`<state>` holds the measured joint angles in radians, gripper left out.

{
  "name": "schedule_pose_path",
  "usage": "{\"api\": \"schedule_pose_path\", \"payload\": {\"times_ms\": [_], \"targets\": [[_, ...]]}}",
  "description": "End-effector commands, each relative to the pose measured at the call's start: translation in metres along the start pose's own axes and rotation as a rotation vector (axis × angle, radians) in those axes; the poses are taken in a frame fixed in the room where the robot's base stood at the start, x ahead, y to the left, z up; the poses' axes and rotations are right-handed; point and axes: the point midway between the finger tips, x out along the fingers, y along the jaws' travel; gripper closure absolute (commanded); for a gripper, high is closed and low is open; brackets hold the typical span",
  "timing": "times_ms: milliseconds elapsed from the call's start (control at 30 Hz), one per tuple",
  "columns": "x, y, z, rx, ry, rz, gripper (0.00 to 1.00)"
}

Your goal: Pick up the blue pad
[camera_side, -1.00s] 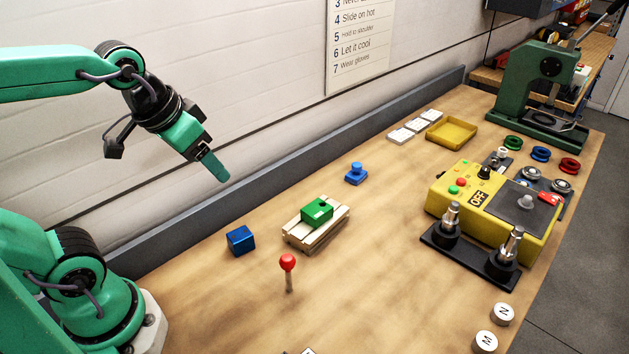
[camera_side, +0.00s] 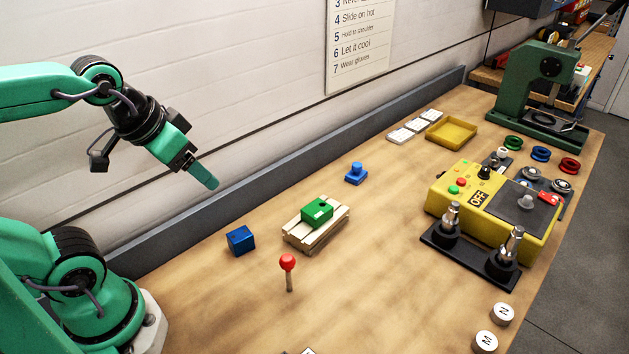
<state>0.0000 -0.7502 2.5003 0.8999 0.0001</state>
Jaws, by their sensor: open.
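Two blue things lie on the wooden bench, and I cannot tell for sure which is the pad. One is a plain blue block (camera_side: 240,240) at the left, apart from its neighbours. The other is a small blue piece with a square base and a knob on top (camera_side: 356,173), standing farther back near the wall-side ledge. My gripper (camera_side: 205,178) hangs in the air up and to the left of the blue block, tilted down to the right, and touches nothing. It is open and empty; one green finger shows clearly and hides the other.
A green block (camera_side: 317,211) sits on a small wooden pallet (camera_side: 303,238) right of the blue block. A red-topped peg (camera_side: 287,263) stands in front. A yellow control box (camera_side: 500,205), yellow tray (camera_side: 451,131) and green press (camera_side: 540,85) occupy the right. The bench centre is clear.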

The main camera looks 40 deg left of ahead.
Motion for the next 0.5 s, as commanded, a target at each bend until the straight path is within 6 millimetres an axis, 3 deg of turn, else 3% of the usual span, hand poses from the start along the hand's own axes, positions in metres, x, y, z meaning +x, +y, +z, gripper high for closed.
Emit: {"api": "schedule_pose_path", "payload": {"times_ms": [500], "targets": [[-0.0014,0.0,-0.0072,-0.002,-0.006,0.0,0.35]]}}
